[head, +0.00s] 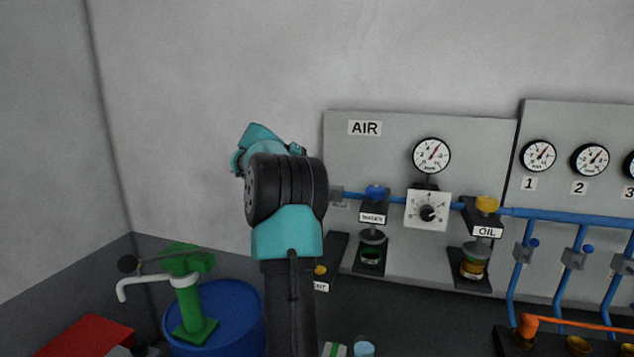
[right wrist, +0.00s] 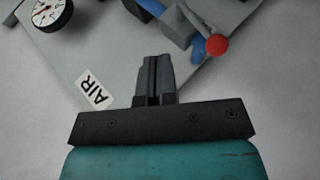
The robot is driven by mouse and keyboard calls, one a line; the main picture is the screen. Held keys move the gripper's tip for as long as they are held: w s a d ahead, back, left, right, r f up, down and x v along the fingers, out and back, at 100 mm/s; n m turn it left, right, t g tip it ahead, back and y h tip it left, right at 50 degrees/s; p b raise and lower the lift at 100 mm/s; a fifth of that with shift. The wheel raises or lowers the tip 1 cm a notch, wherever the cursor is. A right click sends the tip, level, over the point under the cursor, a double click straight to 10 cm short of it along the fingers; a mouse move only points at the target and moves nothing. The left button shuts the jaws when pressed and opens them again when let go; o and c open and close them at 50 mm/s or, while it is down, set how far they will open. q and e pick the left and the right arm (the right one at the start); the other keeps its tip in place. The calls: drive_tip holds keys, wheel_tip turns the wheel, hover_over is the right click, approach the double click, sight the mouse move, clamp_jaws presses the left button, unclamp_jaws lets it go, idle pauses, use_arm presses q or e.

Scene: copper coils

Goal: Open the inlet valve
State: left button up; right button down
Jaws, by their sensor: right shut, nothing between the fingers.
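The valve with a red round knob (right wrist: 217,45) shows in the right wrist view, at the upper right, on grey fittings by the blue pipe (right wrist: 146,7). I take it for the inlet valve; its red knob is hidden in the head view, where my arm covers the pipe's left end. My right gripper (right wrist: 157,60) is shut and empty in the right wrist view. Its fingertips are apart from the red knob, which lies to their right. In the head view its fingers are hidden behind my teal and black arm. My left gripper is in neither view.
The AIR panel (head: 364,151) carries a pressure gauge (head: 431,155), a square dial (head: 427,211), and blue (head: 376,191) and yellow (head: 487,204) knobs. A blue drum (head: 240,310) with a green pump (head: 188,300) stands at the left. The upper wall is clear.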

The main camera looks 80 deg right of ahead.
drive_tip(key=v, duration=0.6)
drive_tip(key=shift+w, duration=0.2)
